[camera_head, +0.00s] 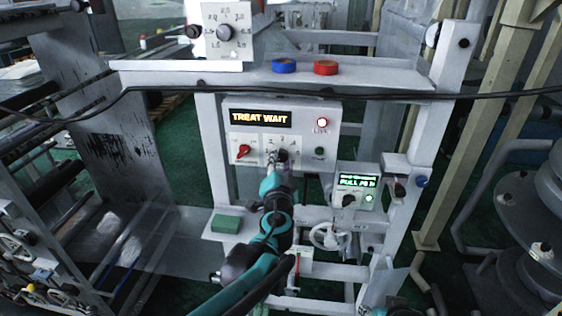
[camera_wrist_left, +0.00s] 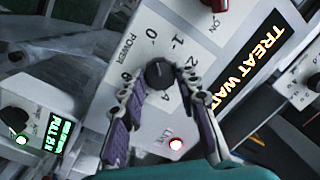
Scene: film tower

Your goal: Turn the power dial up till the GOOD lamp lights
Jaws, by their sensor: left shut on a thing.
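The power dial (camera_wrist_left: 158,74) is a dark round knob on the white treater panel (camera_head: 230,115). My left gripper (camera_wrist_left: 160,82) is shut on it, one purple-padded finger on each side. In the head view my left gripper (camera_head: 277,158) covers most of the dial. The panel's display (camera_head: 260,118) reads TREAT WAIT in orange; it also shows in the left wrist view (camera_wrist_left: 262,62). The GOOD lamp (camera_head: 320,151), at the panel's lower right, looks dark green and unlit.
A red lamp (camera_head: 322,122) glows above the GOOD lamp. A red switch (camera_head: 243,152) sits left of the dial. A small box with a green display (camera_head: 358,182) stands lower right. A black cable (camera_head: 400,95) crosses above the panel.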

